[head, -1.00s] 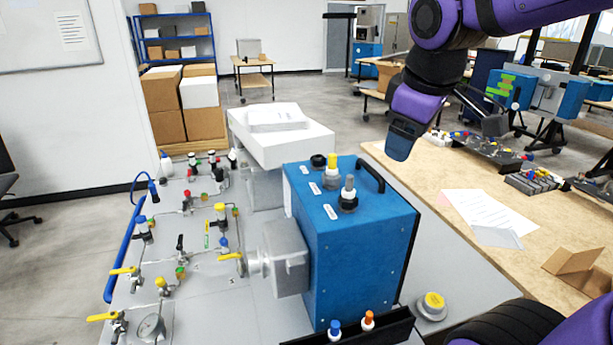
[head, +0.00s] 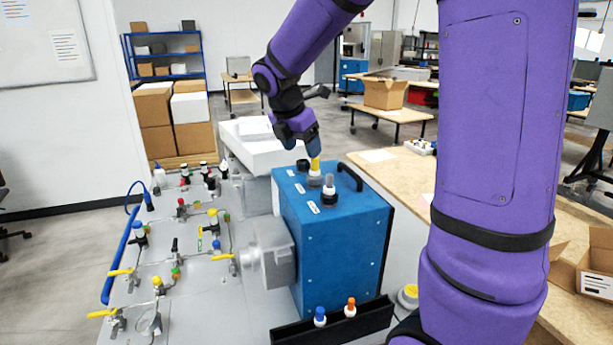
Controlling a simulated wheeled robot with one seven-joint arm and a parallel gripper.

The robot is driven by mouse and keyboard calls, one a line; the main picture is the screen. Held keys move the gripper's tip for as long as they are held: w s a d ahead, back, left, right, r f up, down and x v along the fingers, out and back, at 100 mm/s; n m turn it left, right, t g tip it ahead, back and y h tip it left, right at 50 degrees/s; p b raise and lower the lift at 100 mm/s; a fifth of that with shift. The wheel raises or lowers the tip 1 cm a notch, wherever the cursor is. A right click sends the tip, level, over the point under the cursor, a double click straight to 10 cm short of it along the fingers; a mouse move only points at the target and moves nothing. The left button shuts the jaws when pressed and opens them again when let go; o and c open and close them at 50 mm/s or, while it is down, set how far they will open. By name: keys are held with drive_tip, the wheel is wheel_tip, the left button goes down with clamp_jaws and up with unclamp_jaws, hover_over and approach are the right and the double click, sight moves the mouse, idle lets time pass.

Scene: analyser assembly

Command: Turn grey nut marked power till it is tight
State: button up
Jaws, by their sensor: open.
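The blue analyser box (head: 335,245) stands right of the panel.
A black handle (head: 350,176) arches beside the fittings on the box top. A black rack (head: 333,322) with blue and orange-topped plugs is in front. Valves and tubing cover the panel (head: 190,295) at left. A wooden table (head: 410,170) is behind at right.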

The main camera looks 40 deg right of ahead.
sight(311, 174)
drive_tip(key=x, duration=0.9)
drive_tip(key=shift+d+f, duration=0.1)
drive_tip(key=shift+f, duration=0.25)
drive_tip(key=shift+c, duration=0.2)
drive_tip(key=c, duration=0.9)
